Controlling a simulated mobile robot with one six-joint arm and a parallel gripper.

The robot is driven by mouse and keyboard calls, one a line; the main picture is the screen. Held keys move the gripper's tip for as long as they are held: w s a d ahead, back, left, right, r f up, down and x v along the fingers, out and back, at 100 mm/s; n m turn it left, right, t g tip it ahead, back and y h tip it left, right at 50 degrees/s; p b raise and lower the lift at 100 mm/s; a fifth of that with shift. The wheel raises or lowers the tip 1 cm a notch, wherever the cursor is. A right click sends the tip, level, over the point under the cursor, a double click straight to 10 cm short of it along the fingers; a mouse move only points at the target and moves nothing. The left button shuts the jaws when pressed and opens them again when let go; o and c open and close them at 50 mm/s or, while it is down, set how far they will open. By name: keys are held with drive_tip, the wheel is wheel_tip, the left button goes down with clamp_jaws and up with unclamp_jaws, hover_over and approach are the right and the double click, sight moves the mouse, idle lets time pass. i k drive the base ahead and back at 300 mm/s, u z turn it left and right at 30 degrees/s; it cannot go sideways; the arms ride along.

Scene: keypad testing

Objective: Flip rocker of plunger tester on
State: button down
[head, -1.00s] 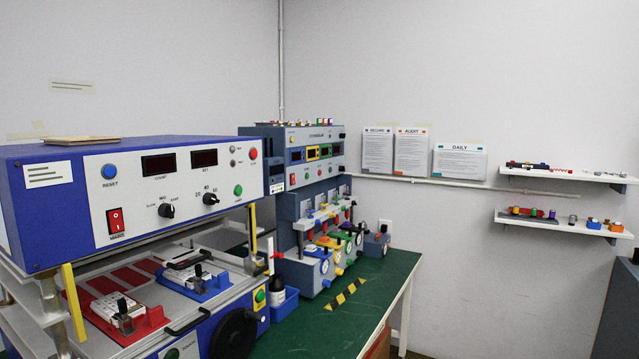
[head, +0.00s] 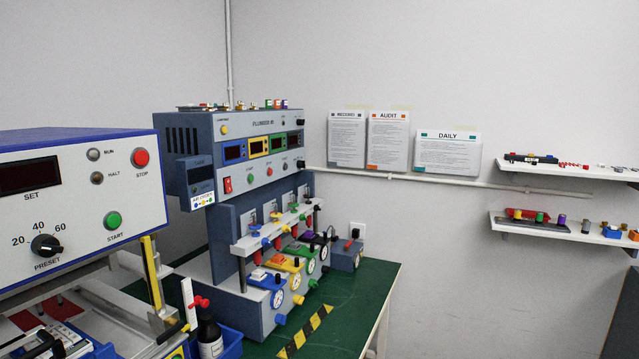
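The plunger tester (head: 240,155) is a blue-grey machine on the green bench, left of centre in the head view. Its upper front panel carries several dark displays with coloured frames, small knobs and buttons. A red rocker (head: 228,184) sits at the lower left of that panel; its position is too small to tell. Below the panel are several plunger stations with coloured fixtures (head: 290,265) and round gauges. My gripper is not in view.
A blue and white machine (head: 80,205) with a yellow post fills the left foreground. A bottle (head: 208,335) and blue bin stand between the machines. The green bench top (head: 350,305) is bare at the right front. Two wall shelves (head: 560,229) hang at right.

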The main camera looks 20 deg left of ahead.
sight(229, 189)
drive_tip(key=u, duration=0.1)
drive_tip(key=i, duration=0.7)
drive_tip(key=u, duration=0.6)
